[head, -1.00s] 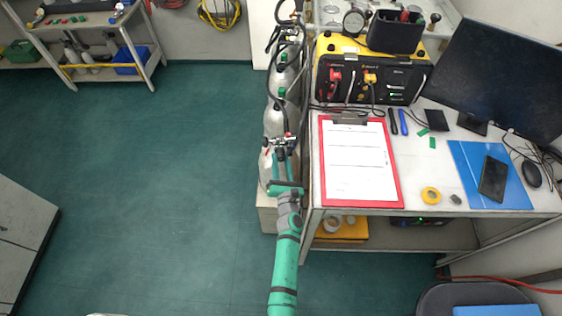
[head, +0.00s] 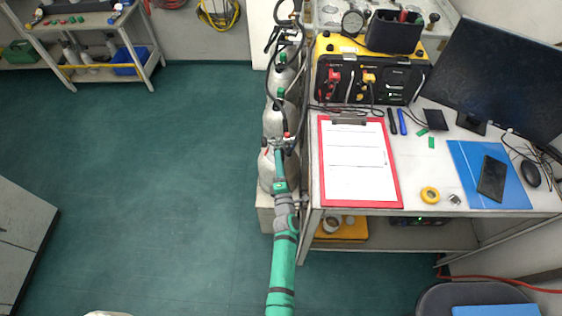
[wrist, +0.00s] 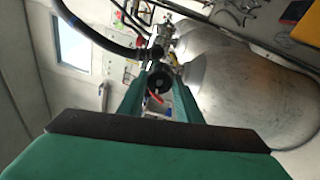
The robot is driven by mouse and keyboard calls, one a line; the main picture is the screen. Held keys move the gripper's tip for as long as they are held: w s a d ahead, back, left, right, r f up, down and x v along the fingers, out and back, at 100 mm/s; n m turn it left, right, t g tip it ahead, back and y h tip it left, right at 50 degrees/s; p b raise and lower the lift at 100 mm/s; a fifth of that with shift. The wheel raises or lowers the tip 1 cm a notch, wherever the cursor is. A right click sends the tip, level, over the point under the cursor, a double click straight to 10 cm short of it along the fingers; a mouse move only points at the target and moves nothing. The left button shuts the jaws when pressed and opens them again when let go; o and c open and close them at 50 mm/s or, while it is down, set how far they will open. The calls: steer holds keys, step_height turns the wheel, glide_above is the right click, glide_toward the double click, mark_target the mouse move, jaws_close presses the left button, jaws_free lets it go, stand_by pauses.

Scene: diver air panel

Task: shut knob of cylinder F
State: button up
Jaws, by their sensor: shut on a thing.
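The nearest grey cylinder (head: 267,172) stands at the front end of a row beside the desk; it fills the right of the wrist view (wrist: 255,100). I cannot read a letter F on it. Its metal valve and a black knob (wrist: 158,80) with a red part below it show in the wrist view. My green gripper (head: 279,152) reaches this valve from the front. In the wrist view, my gripper's two fingers (wrist: 158,92) stand on either side of the knob and are shut on it. In the head view, the fingers hide most of the knob.
More cylinders (head: 276,121) with black hoses stand behind in the row. The desk (head: 408,190) is close on the right, with a red clipboard (head: 399,192) and a yellow-black panel case (head: 322,85). The green floor (head: 150,190) on the left is clear.

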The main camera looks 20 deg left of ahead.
steer(key=shift+d+r+n+g, duration=0.1)
steer(key=shift+d+n+g, duration=0.1)
steer(key=shift+n, duration=8.75)
steer(key=shift+d+n+g, duration=0.1)
steer(key=shift+n+g, duration=0.1)
steer(key=shift+n, duration=8.75)
steer(key=shift+w, duration=0.15)
